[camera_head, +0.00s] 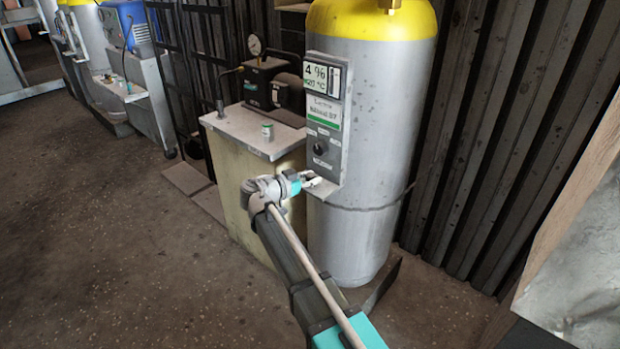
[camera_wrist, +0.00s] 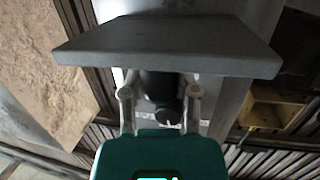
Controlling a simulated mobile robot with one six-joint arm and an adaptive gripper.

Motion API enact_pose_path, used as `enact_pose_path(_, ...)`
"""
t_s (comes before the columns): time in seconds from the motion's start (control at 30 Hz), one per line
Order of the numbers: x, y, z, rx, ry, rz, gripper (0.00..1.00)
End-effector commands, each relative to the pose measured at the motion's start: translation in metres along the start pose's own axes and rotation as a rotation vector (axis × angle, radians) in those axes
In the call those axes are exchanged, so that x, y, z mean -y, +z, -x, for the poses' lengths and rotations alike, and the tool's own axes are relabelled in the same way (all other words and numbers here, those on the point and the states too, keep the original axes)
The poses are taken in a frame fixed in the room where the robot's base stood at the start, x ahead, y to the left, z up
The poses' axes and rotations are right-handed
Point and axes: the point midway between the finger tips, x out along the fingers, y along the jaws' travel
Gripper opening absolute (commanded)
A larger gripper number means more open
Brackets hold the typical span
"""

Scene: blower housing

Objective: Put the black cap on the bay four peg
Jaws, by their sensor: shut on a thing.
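My gripper (camera_head: 312,182) is at the small grey ledge (camera_head: 324,191) below the control panel on the yellow-topped cylinder. In the wrist view its two fingers (camera_wrist: 160,85) stand on either side of a dark rounded piece (camera_wrist: 160,80), which looks like the black cap and is held between them. The ledge (camera_wrist: 165,48) spans the top of the wrist view and hides the fingertips' far side. A dark knob shape (camera_wrist: 167,115) shows between the fingers, nearer my palm. I cannot make out a peg or a bay four label.
The panel (camera_head: 325,110) has a "4 %" display and a black knob (camera_head: 320,148). Corrugated wall is behind; floor at left is clear.

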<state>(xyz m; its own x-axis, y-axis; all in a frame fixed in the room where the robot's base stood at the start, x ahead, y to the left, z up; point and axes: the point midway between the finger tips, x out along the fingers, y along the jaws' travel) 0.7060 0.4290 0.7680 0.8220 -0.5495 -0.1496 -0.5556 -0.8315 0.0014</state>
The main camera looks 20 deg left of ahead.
Motion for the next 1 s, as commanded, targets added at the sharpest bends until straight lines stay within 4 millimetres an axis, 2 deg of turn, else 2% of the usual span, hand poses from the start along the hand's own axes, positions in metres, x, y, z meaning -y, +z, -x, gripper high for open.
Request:
enact_pose_path(0.17,-0.0001,0.0035,-0.0006,0.0,0.0,0.0,0.07)
enact_pose_path(0.2,0.0,0.0028,-0.0006,0.0,0.0,0.0,0.45)
enact_pose_path(0.4,-0.0001,0.0026,-0.0006,0.0,0.0,0.0,0.8)
enact_pose_path(1.0,-0.0001,0.0026,-0.0006,0.0,0.0,0.0,0.8)
